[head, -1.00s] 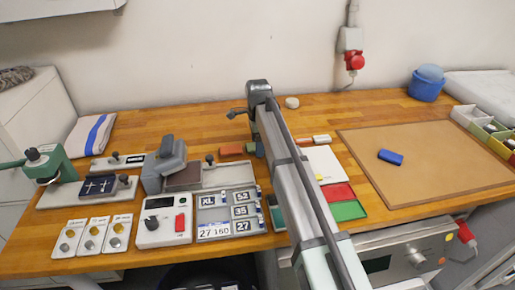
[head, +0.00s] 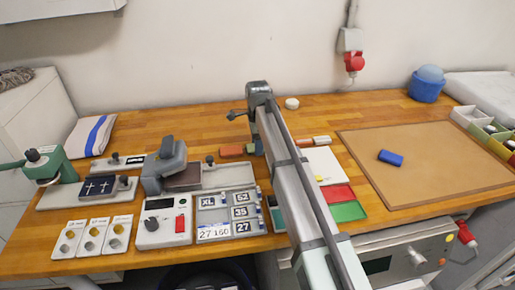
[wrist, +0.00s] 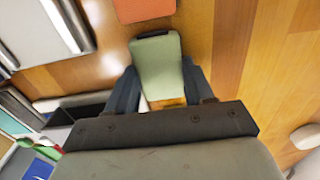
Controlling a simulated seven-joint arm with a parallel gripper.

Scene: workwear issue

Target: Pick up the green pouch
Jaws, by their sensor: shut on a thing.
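The green pouch (wrist: 158,58) lies lengthwise between the two dark fingers of my gripper (wrist: 160,82) in the wrist view. My gripper is shut on it, and its lower end is partly hidden by the gripper body. A small orange-yellow patch shows at that end. In the head view my arm hides most of the gripper and the pouch. I cannot tell whether the pouch touches the wooden bench.
An orange-red block (wrist: 143,8) lies just beyond the pouch; it also shows in the head view (head: 231,150). A grey press (head: 165,165) stands to the left. A brown mat with a blue item (head: 390,157) lies right.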

